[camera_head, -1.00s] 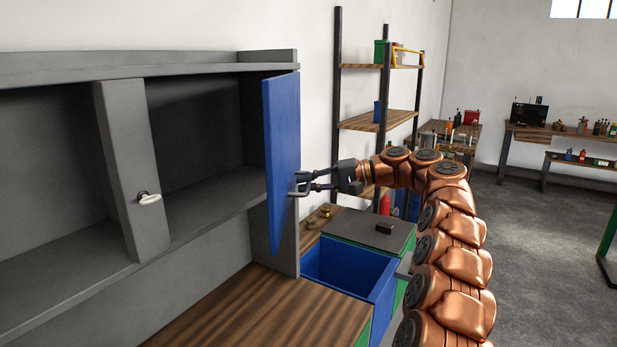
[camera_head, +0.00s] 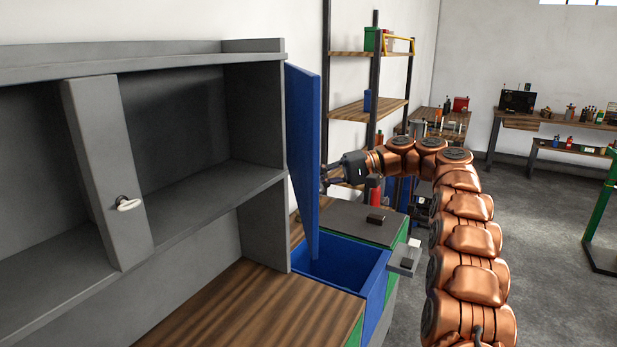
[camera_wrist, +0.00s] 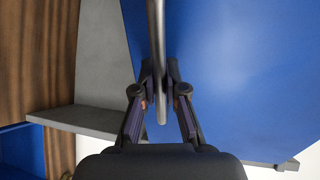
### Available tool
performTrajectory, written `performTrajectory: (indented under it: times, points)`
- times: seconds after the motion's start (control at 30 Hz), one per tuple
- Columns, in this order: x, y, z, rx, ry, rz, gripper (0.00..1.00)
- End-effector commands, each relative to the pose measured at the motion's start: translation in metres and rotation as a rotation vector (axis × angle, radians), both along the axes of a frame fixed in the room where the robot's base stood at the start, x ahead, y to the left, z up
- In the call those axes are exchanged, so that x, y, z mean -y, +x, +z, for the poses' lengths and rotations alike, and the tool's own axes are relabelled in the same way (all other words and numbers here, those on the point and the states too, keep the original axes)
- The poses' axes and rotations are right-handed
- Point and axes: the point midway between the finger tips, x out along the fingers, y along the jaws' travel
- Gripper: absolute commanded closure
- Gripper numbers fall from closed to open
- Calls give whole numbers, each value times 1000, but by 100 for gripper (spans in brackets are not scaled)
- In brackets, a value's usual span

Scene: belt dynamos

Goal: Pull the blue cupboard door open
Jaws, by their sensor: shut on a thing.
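The blue cupboard door (camera_head: 303,160) stands swung wide open at the right end of the grey cupboard (camera_head: 255,120), showing nearly edge-on in the head view. It fills much of the wrist view as a blue panel (camera_wrist: 235,70). My gripper (camera_head: 328,178) is at the door's far side, partly hidden behind it. In the wrist view my gripper (camera_wrist: 160,88) is shut on the door's thin metal handle bar (camera_wrist: 156,40). The handle is hidden in the head view.
A grey door (camera_head: 108,170) with a light handle stands ajar at the cupboard's middle. Below are a wooden worktop (camera_head: 250,310) and an open blue drawer (camera_head: 345,265). A shelf rack (camera_head: 375,108) stands behind. Open floor (camera_head: 545,240) lies to the right.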

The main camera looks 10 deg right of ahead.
Motion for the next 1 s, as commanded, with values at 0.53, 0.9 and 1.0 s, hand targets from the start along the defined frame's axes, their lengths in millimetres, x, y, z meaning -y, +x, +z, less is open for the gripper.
performTrajectory:
  times: [0.53,0.9,1.0]
  points:
    - [9,-4,-1,-1,-1,11,100]
    - [10,-4,0,0,-1,11,73]
    - [10,-4,0,0,-1,11,63]
